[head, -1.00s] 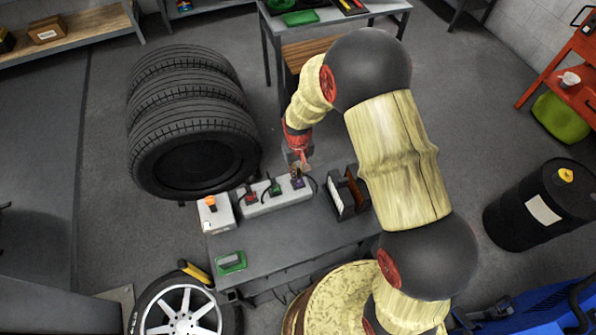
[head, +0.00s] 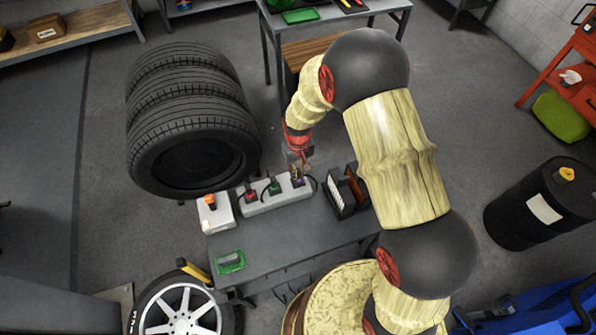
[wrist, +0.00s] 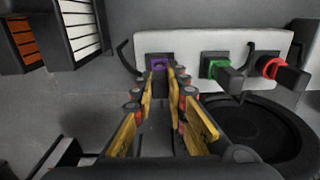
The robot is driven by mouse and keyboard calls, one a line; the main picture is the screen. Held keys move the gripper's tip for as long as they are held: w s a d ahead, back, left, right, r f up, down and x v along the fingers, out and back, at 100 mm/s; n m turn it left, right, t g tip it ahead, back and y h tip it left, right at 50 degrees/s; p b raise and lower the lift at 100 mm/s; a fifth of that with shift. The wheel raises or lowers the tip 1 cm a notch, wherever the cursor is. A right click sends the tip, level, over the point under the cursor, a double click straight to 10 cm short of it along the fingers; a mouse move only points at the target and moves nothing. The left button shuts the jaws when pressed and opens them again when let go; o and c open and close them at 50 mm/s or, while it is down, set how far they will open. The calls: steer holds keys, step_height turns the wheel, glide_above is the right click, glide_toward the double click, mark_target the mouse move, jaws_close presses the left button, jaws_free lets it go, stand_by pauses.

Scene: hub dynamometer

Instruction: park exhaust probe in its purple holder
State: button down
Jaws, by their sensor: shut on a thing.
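The purple holder (head: 298,181) is at the right end of a pale rail (head: 263,202) on the grey bench. It also shows in the wrist view (wrist: 159,62), just beyond my fingertips. My gripper (head: 300,163) is directly at this holder, pointing down. In the wrist view my gripper (wrist: 168,80) is shut on the exhaust probe, a dark piece mostly hidden between the fingers. The probe is in line with the purple holder; I cannot tell how far it sits inside.
Green (head: 273,188) and red (head: 250,195) holders with black-handled pieces sit on the same rail. A black rack (head: 345,195) stands to the right, a white box with an orange knob (head: 214,213) to the left. Stacked tyres (head: 190,125) rise behind the bench.

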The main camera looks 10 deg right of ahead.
steer(key=c, duration=1.7)
jaws_free()
step_height(320, 180, up, 12)
